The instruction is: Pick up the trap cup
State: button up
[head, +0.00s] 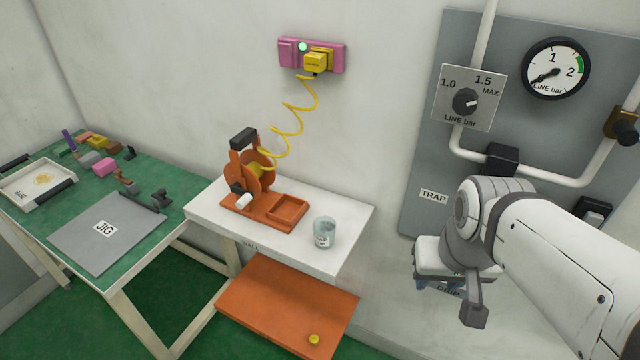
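A clear cup (324,232) with a small label stands upright near the front right of the white wall shelf (345,208). The label is too small to read, so I cannot tell whether this is the trap cup. A TRAP label (433,196) is on the grey wall panel, and my arm covers part of the area below and right of it. My arm comes in from the right, and its wrist is in front of the panel's lower part. The end of my gripper (473,310) points down, well right of the clear cup; its fingertips and anything between them are not clear.
An orange device (262,185) with a yellow coiled cord stands on the shelf, left of the cup. A lower orange shelf (280,305) holds a yellow knob (314,339). A green table (95,190) with a jig plate and tray is at left. Pipes and a gauge (556,67) are on the panel.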

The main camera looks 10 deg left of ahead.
aim_at(324, 227)
jog(key=u, duration=3.2)
jog(key=k, duration=2)
jog(key=z, duration=0.95)
jog(key=i, duration=1.65)
jog(key=z, duration=0.05)
